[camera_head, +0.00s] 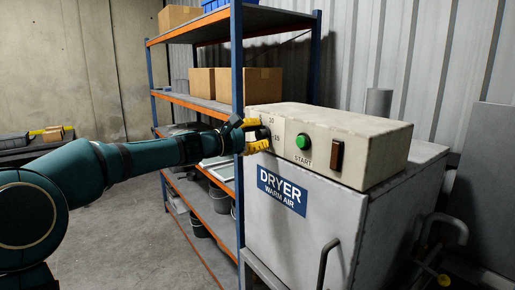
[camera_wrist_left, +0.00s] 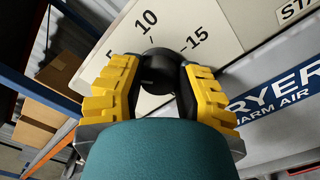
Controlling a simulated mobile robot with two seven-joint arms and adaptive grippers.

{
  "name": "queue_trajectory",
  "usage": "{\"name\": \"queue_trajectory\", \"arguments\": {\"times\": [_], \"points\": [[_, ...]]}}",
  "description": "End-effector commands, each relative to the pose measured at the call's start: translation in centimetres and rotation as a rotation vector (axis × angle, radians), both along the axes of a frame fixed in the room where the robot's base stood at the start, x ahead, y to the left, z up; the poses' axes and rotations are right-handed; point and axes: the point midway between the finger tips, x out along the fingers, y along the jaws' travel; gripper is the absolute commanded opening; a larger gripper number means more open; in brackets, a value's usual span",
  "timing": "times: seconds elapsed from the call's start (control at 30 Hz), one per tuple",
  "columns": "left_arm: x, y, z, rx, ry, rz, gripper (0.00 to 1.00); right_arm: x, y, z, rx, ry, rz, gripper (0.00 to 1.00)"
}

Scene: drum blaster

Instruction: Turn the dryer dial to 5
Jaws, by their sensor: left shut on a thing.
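The dryer (camera_head: 305,224) is a grey cabinet with a beige control box (camera_head: 365,145) on top, to the right of centre in the head view. The black dial (camera_wrist_left: 159,68) sits on a white scale plate (camera_wrist_left: 205,20) with marks 10 and 15 readable and a partly hidden 5 at the left. My left gripper (camera_head: 258,136) has yellow fingers closed around the dial, one on each side; it also shows in the left wrist view (camera_wrist_left: 158,85). The dial's pointer is hidden, so I cannot tell its setting. My right gripper is not in view.
A green start button (camera_head: 303,141) and a brown rocker switch (camera_head: 337,155) sit right of the dial. A blue and orange shelf rack (camera_head: 238,80) with boxes stands close on the left. A door handle (camera_head: 326,262) sticks out below.

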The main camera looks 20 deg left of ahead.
Motion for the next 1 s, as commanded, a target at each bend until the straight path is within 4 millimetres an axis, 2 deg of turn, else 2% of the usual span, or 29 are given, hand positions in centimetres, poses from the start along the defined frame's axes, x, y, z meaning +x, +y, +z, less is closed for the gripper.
{"name": "queue_trajectory", "arguments": {"times": [0.1,0.3,0.83,0.87,0.9,0.93,1.0], "points": [[0.0,-0.1,-0.1,0.042,-0.038,-0.001,0.00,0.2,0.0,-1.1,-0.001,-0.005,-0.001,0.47],[0.0,-0.1,0.1,0.086,-0.072,-0.001,0.00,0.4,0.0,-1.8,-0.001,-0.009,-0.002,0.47],[0.0,-0.1,0.2,0.101,-0.083,-0.001,0.00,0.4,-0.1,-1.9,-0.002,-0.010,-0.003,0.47],[0.0,-0.1,0.2,0.101,-0.083,-0.001,0.47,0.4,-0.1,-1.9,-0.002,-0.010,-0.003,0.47],[0.0,-0.1,0.2,0.101,-0.083,-0.001,0.61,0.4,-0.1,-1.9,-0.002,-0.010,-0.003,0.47],[0.0,-0.1,0.2,0.101,-0.083,-0.001,0.69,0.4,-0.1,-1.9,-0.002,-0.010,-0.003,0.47],[0.0,-0.1,0.1,0.101,-0.082,-0.001,0.69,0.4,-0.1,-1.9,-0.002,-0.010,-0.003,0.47]]}}
